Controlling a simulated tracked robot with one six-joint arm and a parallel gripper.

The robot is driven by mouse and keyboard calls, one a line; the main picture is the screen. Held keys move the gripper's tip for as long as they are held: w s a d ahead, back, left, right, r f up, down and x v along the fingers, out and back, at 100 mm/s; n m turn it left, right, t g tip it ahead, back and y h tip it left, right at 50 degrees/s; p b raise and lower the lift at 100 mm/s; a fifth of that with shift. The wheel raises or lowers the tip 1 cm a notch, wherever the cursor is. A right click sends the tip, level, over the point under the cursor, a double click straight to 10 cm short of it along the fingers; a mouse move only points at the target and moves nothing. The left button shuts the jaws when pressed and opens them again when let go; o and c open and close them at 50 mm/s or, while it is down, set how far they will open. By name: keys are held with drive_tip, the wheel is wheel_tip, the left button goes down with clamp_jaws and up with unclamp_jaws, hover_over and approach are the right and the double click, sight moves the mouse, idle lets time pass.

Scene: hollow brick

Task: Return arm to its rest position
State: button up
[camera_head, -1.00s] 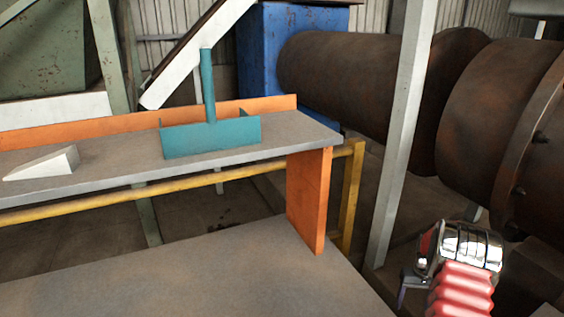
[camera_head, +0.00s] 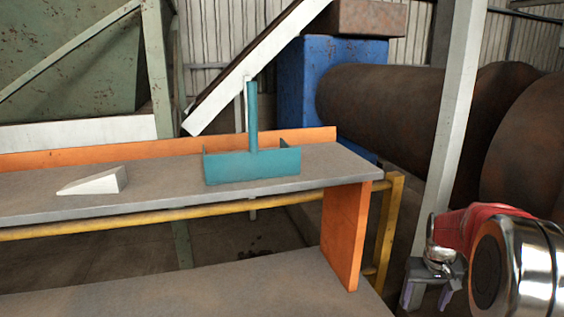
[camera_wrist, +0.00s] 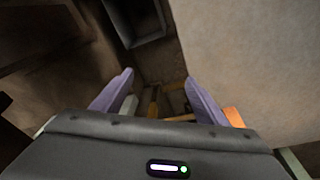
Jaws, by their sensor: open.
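My gripper (camera_head: 431,287) is at the lower right in the head view, beside the right end of the bench and apart from it.
A grey bench (camera_head: 160,195) with an orange back edge holds a white wedge (camera_head: 95,182) and a teal tool with an upright handle (camera_head: 253,163).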

drive_tip(key=s+a+r+t, duration=0.1)
drive_tip(key=s+a+r, duration=0.4)
drive_tip(key=a+r, duration=0.25)
drive_tip(key=s+a+r+n+t, duration=0.1)
drive_tip(key=s+a+r, duration=0.2)
drive_tip(key=s+a, duration=0.4)
drive_tip(key=s+a+r+n+t+y, duration=0.1)
drive_tip(key=s+a+r+t, duration=0.1)
drive_tip(key=s+a, duration=0.6)
drive_tip(key=s+r, duration=0.1)
drive_tip(key=s, duration=0.5)
drive_tip(key=shift+a+r, duration=0.2)
drive_tip(key=shift+s, duration=0.1)
